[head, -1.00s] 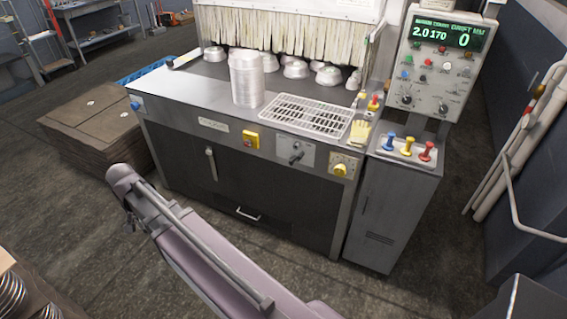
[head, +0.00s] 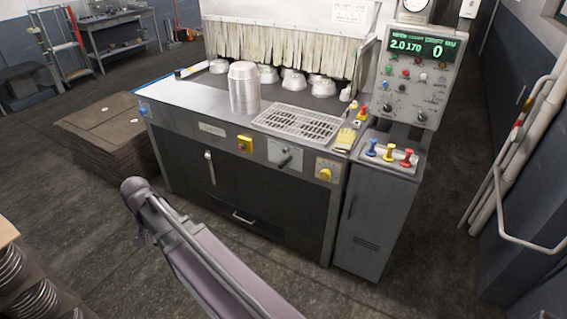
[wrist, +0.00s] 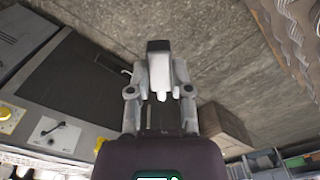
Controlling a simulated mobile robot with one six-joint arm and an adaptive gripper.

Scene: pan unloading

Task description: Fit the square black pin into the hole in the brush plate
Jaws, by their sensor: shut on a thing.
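My gripper (wrist: 160,82) shows in the wrist view, its two grey fingers shut on a dark, square-ended piece, which appears to be the black pin (wrist: 158,46). The pin juts out beyond the fingertips, over the floor and clear of the machine. A pale part shows between the fingers below the pin. The head view shows my arm but not the gripper or the pin. I cannot make out a brush plate with a hole in either view. A fringe of pale bristles (head: 285,50) hangs across the machine's opening.
The machine's steel counter (head: 205,92) bears a stack of pans (head: 244,88) and a wire rack (head: 298,123). Flat brown stacks (head: 105,135) stand at left. Floor in front is open.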

